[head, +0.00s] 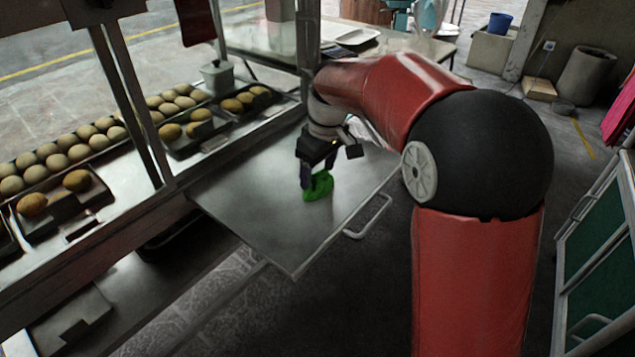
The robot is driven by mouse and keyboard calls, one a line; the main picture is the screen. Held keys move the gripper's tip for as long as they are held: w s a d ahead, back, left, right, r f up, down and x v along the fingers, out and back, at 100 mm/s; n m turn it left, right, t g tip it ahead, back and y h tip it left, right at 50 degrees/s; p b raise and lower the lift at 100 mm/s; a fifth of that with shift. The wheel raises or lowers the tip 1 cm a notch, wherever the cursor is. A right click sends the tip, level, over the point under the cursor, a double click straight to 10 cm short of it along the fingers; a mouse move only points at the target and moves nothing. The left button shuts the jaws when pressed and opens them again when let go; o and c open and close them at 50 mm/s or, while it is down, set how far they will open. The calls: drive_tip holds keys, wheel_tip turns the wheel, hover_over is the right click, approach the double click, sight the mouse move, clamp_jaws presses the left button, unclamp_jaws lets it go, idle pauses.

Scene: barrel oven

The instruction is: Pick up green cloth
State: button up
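The green cloth (320,188) lies bunched up on a flat grey metal surface (255,210) that juts out from the counter. My gripper (306,180) points down at the cloth's left side, with its dark fingers close against it. Part of the cloth shows to the right of the fingers and below them. The view is too small to show whether the fingers are apart or closed, or whether they touch the cloth.
Trays of round bread or potato-like items (65,155) stand behind metal posts on the left. A handle (370,218) sticks out from the metal surface's right edge. A green-panelled frame (600,240) stands at the right. The metal surface around the cloth is bare.

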sight(318, 174)
drive_tip(key=c, duration=0.3)
drive_tip(key=shift+c, duration=0.2)
drive_tip(key=shift+r, duration=0.1)
wheel_tip(318, 174, up, 20)
drive_tip(key=p, duration=0.1)
drive_tip(key=shift+p, duration=0.3)
drive_tip(key=o, duration=0.4)
drive_tip(key=shift+c, duration=1.4)
